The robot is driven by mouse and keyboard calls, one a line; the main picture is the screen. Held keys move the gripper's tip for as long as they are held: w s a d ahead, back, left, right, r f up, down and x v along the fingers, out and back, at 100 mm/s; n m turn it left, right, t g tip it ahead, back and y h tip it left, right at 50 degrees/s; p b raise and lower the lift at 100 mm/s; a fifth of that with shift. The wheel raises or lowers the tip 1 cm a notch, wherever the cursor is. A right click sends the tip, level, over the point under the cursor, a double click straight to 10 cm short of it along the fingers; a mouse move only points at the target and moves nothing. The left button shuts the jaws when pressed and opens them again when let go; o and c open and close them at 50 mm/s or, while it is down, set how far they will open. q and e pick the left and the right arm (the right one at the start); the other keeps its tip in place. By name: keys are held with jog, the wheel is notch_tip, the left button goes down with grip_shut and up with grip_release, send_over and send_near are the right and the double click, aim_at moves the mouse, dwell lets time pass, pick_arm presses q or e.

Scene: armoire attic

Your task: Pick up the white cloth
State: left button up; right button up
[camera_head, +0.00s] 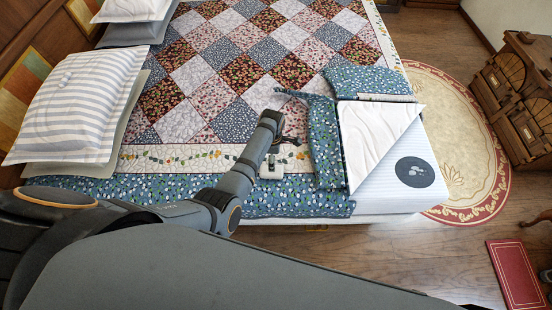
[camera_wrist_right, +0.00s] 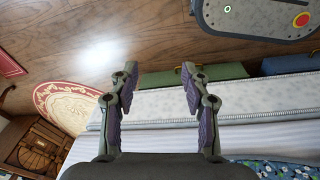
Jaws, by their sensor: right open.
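The white cloth (camera_head: 372,137) is a pale, folded-back corner of bedding on the right end of the bed, beside the blue floral cover (camera_head: 323,140) and the bare striped mattress (camera_head: 385,190). My left arm reaches over the bed, and its gripper (camera_head: 283,141) is over the quilt, left of the cloth and apart from it. Its fingers are too small to tell open or shut. My right gripper (camera_wrist_right: 160,72) is open and empty in the right wrist view, by the mattress side (camera_wrist_right: 240,103). It is not visible in the head view. I cannot make out the cloth in the wrist view.
A patchwork quilt (camera_head: 224,60) covers the bed, with a striped pillow (camera_head: 80,100) at left. A round rug (camera_head: 470,140) and wooden furniture (camera_head: 520,95) are at right. A red mat (camera_head: 517,272) lies on the open wooden floor. A green box (camera_wrist_right: 222,71) sits beside the bed's lower side.

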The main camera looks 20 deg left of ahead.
aim_at(278, 175)
pick_arm(q)
jog(key=shift+s+f+b, duration=0.25)
jog(key=shift+s+b, duration=0.55)
jog(key=shift+s, duration=0.05)
jog(key=shift+f+b, duration=0.65)
jog(key=shift+b, duration=0.1)
pick_arm(e)
jog(key=s+f, duration=0.3)
jog(key=s, duration=0.4)
pick_arm(q)
jog(key=f+b, duration=0.1)
jog(key=f, duration=0.1)
jog(key=f+b, duration=0.1)
jog(key=shift+w+b, duration=0.25)
jog(key=shift+b, duration=0.1)
jog(key=shift+w, duration=0.15)
jog(key=shift+f, duration=0.15)
jog(key=f+b, duration=0.5)
jog(key=b, duration=0.1)
jog(key=shift+a, duration=0.2)
jog(key=shift+r, duration=0.2)
jog(key=shift+c, duration=0.4)
jog(key=c, duration=1.1)
pick_arm(e)
notch_tip(278, 175, down, 9)
jog(key=w, duration=0.2)
jog(key=shift+w, duration=0.35)
